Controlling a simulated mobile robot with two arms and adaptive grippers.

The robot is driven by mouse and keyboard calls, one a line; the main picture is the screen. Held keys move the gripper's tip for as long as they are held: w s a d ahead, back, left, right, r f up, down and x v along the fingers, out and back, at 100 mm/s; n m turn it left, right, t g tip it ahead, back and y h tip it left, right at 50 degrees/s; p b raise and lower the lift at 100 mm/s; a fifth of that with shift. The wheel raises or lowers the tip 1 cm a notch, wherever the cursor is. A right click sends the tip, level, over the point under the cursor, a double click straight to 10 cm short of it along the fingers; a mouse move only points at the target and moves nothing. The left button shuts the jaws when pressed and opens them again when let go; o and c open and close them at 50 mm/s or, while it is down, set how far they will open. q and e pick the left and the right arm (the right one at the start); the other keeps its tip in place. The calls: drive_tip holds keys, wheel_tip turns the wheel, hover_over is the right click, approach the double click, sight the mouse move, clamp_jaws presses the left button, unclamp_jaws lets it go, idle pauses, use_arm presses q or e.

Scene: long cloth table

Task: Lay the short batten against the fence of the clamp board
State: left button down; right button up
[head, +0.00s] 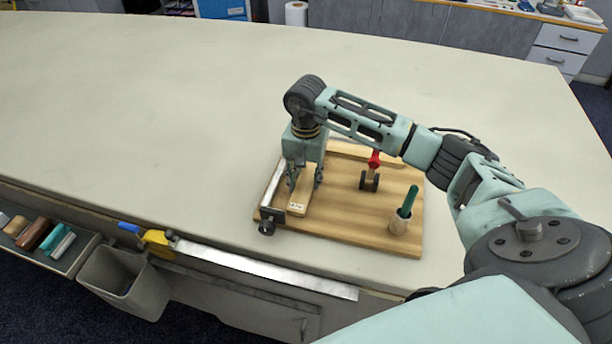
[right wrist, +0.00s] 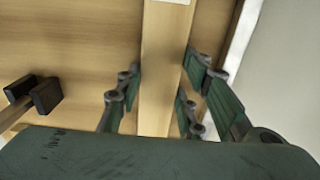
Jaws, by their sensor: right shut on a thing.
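The clamp board (head: 340,220) is a light wooden board near the table's front edge. Its fence (head: 273,186) is a metal strip along the board's left side; in the right wrist view the fence (right wrist: 240,40) runs along the right. The short batten (head: 302,194) is pale wood with a small white label near its front end. My right gripper (head: 304,182) is shut on it from above; the batten also shows between the fingers in the right wrist view (right wrist: 163,65). A strip of board shows between batten and fence there. I cannot tell whether the batten touches the board.
On the board stand a red-handled clamp (head: 372,170) and a pale cup (head: 400,222) holding a green-handled tool. The clamp's dark pads (right wrist: 38,95) show in the right wrist view. The table (head: 140,110) is clear behind and left of the board. A grey bin (head: 125,285) hangs in front.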

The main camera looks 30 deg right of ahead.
sight(306, 180)
drive_tip(key=o, duration=0.8)
drive_tip(key=shift+f, duration=0.1)
drive_tip(key=o, duration=0.4)
use_arm(q)
drive_tip(key=shift+s+a+f, duration=0.15)
drive_tip(key=shift+s+a, duration=0.05)
drive_tip(key=shift+s, duration=0.7)
drive_tip(key=shift+a, duration=0.1)
use_arm(e)
drive_tip(key=shift+r+p, duration=0.3)
use_arm(q)
drive_tip(key=f+b, duration=0.3)
drive_tip(key=shift+w+f+b, duration=0.1)
drive_tip(key=shift+w+b, duration=0.15)
drive_tip(key=shift+b, duration=0.1)
use_arm(e)
wheel_tip(306, 180, up, 12)
